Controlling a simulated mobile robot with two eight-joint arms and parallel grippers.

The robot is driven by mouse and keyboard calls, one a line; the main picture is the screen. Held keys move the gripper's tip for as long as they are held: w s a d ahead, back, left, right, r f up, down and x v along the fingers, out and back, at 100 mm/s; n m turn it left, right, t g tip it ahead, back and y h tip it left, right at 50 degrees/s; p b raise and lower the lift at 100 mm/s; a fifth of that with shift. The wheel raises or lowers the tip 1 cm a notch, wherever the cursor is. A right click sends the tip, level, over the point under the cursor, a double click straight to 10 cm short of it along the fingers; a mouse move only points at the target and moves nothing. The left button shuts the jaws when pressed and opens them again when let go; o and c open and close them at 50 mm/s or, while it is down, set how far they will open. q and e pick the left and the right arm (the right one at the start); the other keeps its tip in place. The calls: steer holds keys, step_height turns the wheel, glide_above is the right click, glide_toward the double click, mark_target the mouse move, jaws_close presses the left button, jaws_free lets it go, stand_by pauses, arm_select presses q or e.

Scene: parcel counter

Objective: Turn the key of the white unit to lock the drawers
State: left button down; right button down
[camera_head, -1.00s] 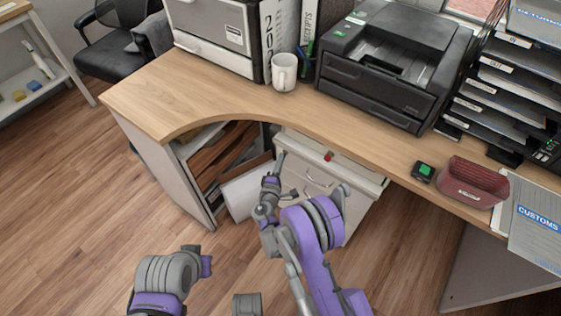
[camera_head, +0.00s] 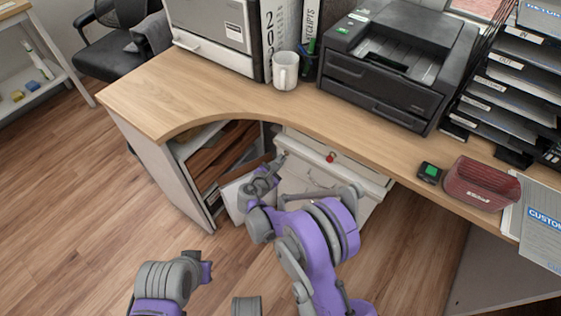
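The white unit (camera_head: 375,186) stands under the desk, its drawer fronts partly hidden behind my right arm. A small red key (camera_head: 331,157) shows at the upper part of its front, below the desk edge. My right gripper (camera_head: 279,162) is at the upper left of the unit's front, to the left of the key and apart from it. It is small and seen from behind, so I cannot tell whether its fingers are open or shut. My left arm shows at the lower left; its gripper is not seen.
The wooden desk (camera_head: 190,88) overhangs the unit. On it stand a white mug (camera_head: 285,71), a black printer (camera_head: 390,62), a red bin (camera_head: 482,184) and a stack of trays (camera_head: 505,85). An open shelf (camera_head: 228,160) is left of the unit. Floor at left is clear.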

steer(key=shift+w+a+n+g+h+b, duration=0.1)
steer(key=shift+n+g+h+b, duration=0.5)
steer(key=shift+n, duration=0.9)
steer(key=c, duration=1)
jaws_free()
steer(key=shift+c, duration=0.2)
steer(key=shift+r, duration=0.1)
steer(key=p+v, duration=0.2)
steer(key=v, duration=0.9)
steer(key=shift+w, duration=0.2)
